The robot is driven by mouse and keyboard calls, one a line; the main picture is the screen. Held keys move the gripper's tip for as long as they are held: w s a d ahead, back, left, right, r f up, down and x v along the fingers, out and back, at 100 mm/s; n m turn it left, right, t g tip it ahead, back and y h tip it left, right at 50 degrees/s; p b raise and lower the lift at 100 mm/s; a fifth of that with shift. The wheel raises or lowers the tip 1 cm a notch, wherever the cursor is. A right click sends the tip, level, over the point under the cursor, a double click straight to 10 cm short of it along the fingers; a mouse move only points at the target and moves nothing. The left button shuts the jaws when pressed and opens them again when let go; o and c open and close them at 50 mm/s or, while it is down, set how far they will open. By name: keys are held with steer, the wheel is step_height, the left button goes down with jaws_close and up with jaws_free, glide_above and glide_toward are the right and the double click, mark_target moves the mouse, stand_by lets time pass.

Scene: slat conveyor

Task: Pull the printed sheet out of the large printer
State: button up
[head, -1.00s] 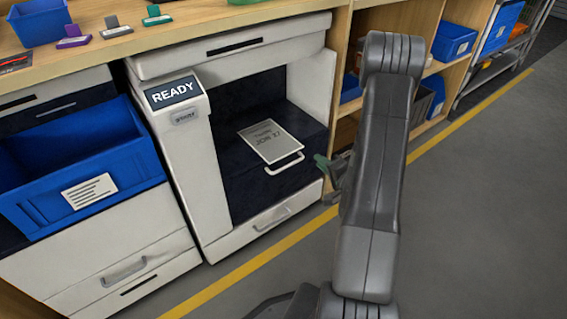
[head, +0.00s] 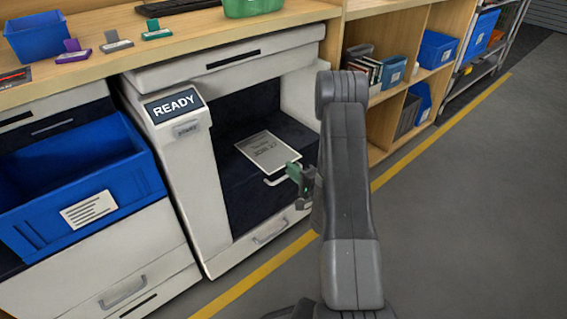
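The large printer (head: 170,165) is white with a dark open bay and a small screen (head: 173,103) reading READY. The printed sheet (head: 262,149) lies flat in the bay, with a JOB label on it. A light handle (head: 283,179) shows at the sheet's front edge. My gripper (head: 292,174), with green fingertips, is in front of the bay, just right of the handle and close to it in the picture. Whether it touches the handle I cannot tell. The fingers are small and partly hidden by my arm, so their opening is unclear.
A blue bin (head: 85,190) stands left of the printer. The wooden counter (head: 200,38) above holds a blue box, small stands and a green container (head: 252,8). Shelves (head: 392,85) with boxes stand to the right. The floor (head: 470,190) at right is clear.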

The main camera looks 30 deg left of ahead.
steer(key=shift+x, duration=1.05)
jaws_close()
